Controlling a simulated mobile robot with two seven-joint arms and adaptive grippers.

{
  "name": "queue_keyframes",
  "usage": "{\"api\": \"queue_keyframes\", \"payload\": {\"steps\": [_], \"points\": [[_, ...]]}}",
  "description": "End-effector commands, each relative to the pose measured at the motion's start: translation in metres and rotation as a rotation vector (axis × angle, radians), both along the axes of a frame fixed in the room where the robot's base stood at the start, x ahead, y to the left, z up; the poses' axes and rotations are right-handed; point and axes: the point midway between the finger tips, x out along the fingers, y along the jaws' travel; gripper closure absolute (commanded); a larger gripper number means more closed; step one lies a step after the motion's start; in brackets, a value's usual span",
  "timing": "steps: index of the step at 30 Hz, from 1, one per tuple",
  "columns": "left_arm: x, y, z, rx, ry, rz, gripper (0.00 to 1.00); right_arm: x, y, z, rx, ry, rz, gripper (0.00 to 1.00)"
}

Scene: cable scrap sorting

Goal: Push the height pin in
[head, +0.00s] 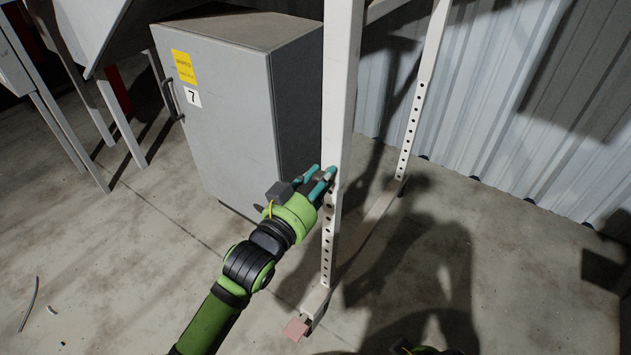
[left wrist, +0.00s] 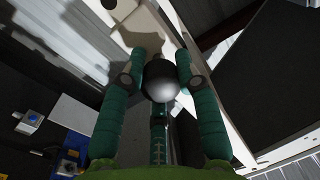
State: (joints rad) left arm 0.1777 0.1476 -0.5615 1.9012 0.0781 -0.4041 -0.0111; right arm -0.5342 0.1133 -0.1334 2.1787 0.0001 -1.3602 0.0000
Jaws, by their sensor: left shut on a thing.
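The height pin shows in the left wrist view as a round dark knob (left wrist: 160,80) between the fingers. My left gripper (head: 325,175) is at the front upright (head: 329,235), a pale post with a row of holes. Its teal fingers reach the post just above the visible lower holes. In the left wrist view my left gripper (left wrist: 159,72) is shut on the knob, with a finger on each side. The pin's shaft is hidden behind the knob, so I cannot tell how deep it sits. My right gripper's fingers are not in view.
A grey cabinet (head: 222,110) marked 7 stands close behind and left of the post. A second holed upright (head: 411,130) stands further back near the corrugated wall (head: 520,100). A pinkish block (head: 296,328) is at the post's foot. Cable scraps (head: 30,305) lie at left.

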Motion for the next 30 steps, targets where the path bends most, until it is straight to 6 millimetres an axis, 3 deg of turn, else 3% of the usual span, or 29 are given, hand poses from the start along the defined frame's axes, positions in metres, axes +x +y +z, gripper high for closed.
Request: {"api": "queue_keyframes", "payload": {"steps": [3, 4, 5, 18, 30], "points": [[0.001, 0.0, 0.004, -0.004, -0.008, 0.001, 1.0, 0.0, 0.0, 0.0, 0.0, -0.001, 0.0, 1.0], [0.001, 0.0, 0.004, -0.005, -0.009, 0.0, 0.56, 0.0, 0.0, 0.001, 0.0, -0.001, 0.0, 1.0], [0.001, 0.0, 0.005, -0.005, -0.009, 0.0, 0.44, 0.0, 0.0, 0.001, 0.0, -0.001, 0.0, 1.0], [-0.005, 0.004, 0.002, -0.001, -0.004, 0.0, 0.44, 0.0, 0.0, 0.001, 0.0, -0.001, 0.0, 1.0], [-0.072, 0.046, 0.001, -0.001, -0.003, 0.001, 0.44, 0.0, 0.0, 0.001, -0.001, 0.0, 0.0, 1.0]]}}
